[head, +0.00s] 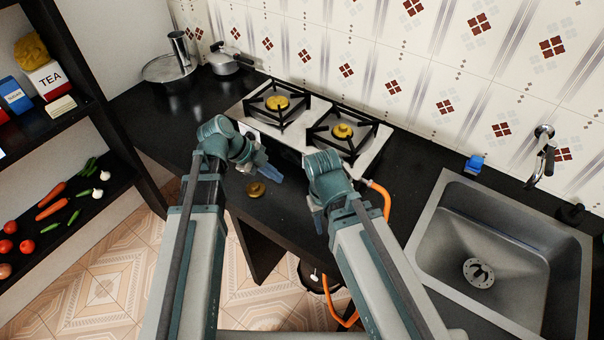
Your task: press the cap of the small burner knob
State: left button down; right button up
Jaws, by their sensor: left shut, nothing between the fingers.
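A two-burner gas stove (302,123) stands on the black counter against the tiled wall. Its left burner (277,103) and right burner (342,131) have brass tops under black pan supports. My arms hide most of its front, and I cannot make out the small burner knob or its cap clearly. My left gripper (272,174) is shut and empty, in front of the stove. A round brass piece (255,189) lies on the counter just below and left of it. My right gripper (318,216) is mostly hidden by its own wrist, so its jaws cannot be read.
An orange hose (384,196) runs from the stove's right side down past the counter edge. A sink (490,255) with a tap (543,155) and a blue object (474,164) are to the right. Pots (170,68) stand back left. A shelf (66,118) holds food at left.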

pick_arm(q)
jog(key=shift+w+a+r+m+h, duration=0.35)
jog(key=shift+w+r+m, duration=0.15)
jog(key=shift+m, duration=0.2)
pick_arm(e)
jog(key=shift+r, duration=0.15)
pick_arm(q)
jog(key=shift+f, duration=0.15)
jog(key=b+x, duration=0.4)
jog(key=x, duration=0.1)
jog(key=b+x, duration=0.4)
jog(key=x, duration=0.1)
jog(key=shift+w+f, duration=0.2)
jog(key=shift+w, duration=0.05)
pick_arm(e)
notch_tip(320, 180, down, 9)
jog(key=shift+r, duration=0.2)
pick_arm(q)
jog(key=shift+w+d+r, duration=0.1)
jog(key=shift+w+d, duration=0.25)
jog(key=shift+w, duration=0.15)
jog(key=shift+w+d+r, duration=0.15)
jog(key=shift+w+d, duration=0.2)
jog(key=shift+w, duration=0.2)
pick_arm(e)
jog(key=shift+r, duration=0.3)
pick_arm(q)
jog(key=shift+w+d, duration=0.5)
jog(key=shift+w, duration=0.05)
